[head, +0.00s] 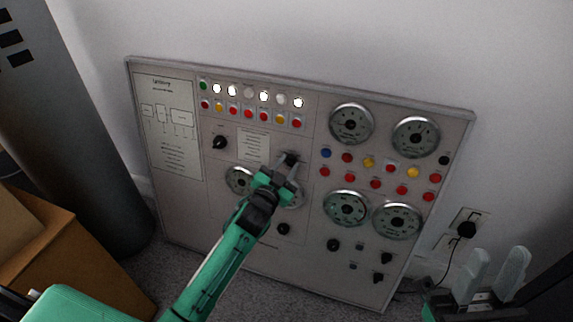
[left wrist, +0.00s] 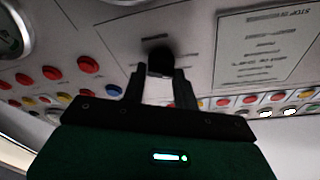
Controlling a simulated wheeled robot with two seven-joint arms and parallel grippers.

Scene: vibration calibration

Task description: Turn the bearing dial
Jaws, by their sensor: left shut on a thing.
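A grey control panel (head: 190,215) leans against the wall. My left gripper (head: 287,166) reaches its middle and is shut on a black dial knob (head: 291,157). In the left wrist view, the knob (left wrist: 160,62) sits between the tips of my left gripper's two fingers (left wrist: 160,78). The knob's lettering is too small to read, and its lower part is hidden by the gripper in the head view. My right gripper (head: 494,280) is at the lower right, fingers apart and empty, away from the panel.
Another black knob (head: 220,142) is left of the held one, and one (head: 283,229) is below. Round gauges (head: 352,123) and rows of coloured buttons surround them. A cardboard box (head: 85,255) stands at lower left. A plugged wall socket (head: 466,228) is at right.

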